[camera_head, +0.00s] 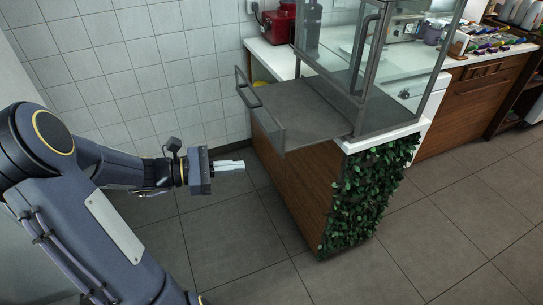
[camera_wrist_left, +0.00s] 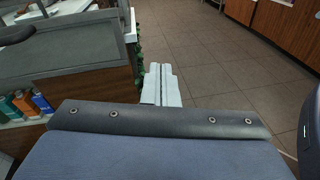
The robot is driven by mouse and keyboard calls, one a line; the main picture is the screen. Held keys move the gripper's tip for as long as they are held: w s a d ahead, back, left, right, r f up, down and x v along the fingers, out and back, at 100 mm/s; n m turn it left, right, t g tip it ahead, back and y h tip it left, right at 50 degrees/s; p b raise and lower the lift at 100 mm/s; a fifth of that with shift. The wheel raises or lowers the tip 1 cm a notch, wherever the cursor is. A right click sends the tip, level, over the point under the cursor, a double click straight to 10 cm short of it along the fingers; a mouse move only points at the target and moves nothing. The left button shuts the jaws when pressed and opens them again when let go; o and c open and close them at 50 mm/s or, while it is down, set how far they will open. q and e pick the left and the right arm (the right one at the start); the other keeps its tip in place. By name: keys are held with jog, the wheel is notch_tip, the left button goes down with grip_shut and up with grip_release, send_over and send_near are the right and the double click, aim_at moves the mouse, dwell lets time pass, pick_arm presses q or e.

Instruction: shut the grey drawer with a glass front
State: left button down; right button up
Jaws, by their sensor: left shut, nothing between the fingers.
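The grey drawer (camera_head: 305,108) with a glass front is pulled out from the left side of the glass display case in the head view. Its dark handle (camera_head: 248,96) is on the front panel, which faces left. The drawer also shows at the upper left of the left wrist view (camera_wrist_left: 75,48). My left gripper (camera_head: 240,165) is shut and empty. In the head view it appears to the left of and below the drawer front, apart from it. The white fingers show together in the left wrist view (camera_wrist_left: 162,75). My right gripper is not in view.
The case (camera_head: 400,70) stands on a white-topped counter (camera_head: 275,60) with wooden sides. Green leaves (camera_head: 365,190) cover one counter face. A red appliance (camera_head: 280,22) stands at the back. The tiled floor (camera_head: 225,225) is open, with a tiled wall (camera_head: 130,70) behind.

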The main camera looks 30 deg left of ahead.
pick_arm(q)
jog(key=w+a+f+n+t, duration=0.1)
jog(key=a+f+n+t, duration=0.15)
jog(key=a, duration=0.25)
jog(key=shift+n+y, duration=0.4)
jog(key=shift+n, duration=0.15)
jog(key=x, duration=0.9)
jog(key=r+x, duration=0.1)
jog(key=x, duration=0.4)
jog(key=shift+w+r, duration=0.1)
jog(key=shift+r, duration=0.05)
jog(key=b, duration=0.5)
send_near(359, 121)
jog(key=x, duration=0.5)
jog(key=shift+d+f, duration=0.1)
jog(key=shift+f, duration=0.3)
jog(key=shift+w+d, duration=0.2)
jog(key=shift+w, duration=0.1)
jog(key=shift+r+t, duration=0.15)
jog(key=shift+t, duration=0.1)
jog(key=shift+w+r, duration=0.1)
jog(key=shift+r, duration=0.05)
